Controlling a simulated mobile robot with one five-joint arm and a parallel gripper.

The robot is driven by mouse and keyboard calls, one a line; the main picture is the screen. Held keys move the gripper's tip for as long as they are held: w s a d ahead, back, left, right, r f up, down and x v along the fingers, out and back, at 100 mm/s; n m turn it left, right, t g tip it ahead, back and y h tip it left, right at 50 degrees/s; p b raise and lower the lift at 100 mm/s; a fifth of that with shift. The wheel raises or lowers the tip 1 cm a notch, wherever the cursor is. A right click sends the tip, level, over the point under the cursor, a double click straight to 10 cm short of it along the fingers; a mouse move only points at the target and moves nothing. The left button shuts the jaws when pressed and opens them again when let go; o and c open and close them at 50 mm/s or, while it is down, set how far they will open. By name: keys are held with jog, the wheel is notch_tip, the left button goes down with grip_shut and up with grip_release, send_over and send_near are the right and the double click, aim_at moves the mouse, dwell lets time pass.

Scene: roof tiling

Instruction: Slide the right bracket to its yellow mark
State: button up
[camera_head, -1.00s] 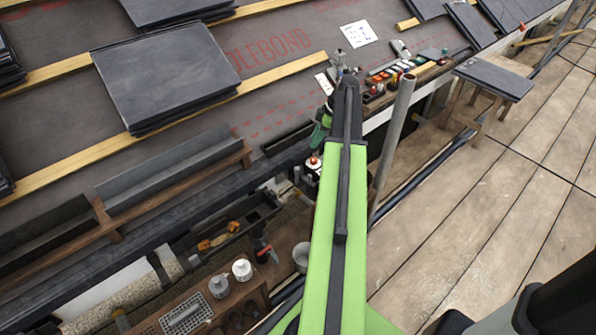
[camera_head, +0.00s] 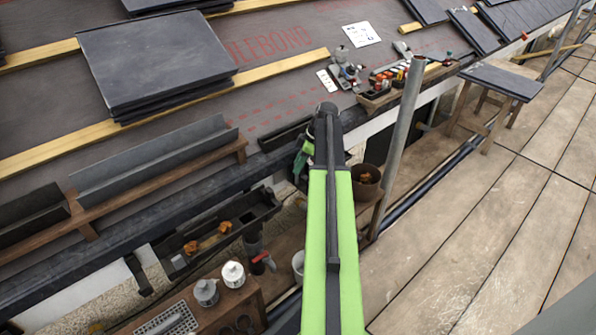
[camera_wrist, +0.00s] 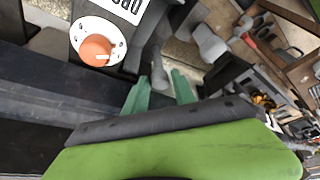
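My gripper (camera_wrist: 160,88) shows in the wrist view as two green fingers, spread apart. A grey rod with a rounded end (camera_wrist: 158,72) shows between and beyond them; I cannot tell whether it belongs to the right bracket, and no grip on it shows. In the head view my arm hides most of the gripper; only a green part (camera_head: 302,158) shows beside the roof edge. A dark hooked piece (camera_head: 139,276) hangs below the eave at left, left of a short dark gutter piece (camera_head: 262,212). I cannot pick out the right bracket or a yellow mark with certainty.
A grey upright pole (camera_head: 402,140) and a brown pot (camera_head: 366,182) stand right of my arm.

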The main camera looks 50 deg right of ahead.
jog(key=shift+c, duration=0.2)
grip_shut()
dwell(1.1)
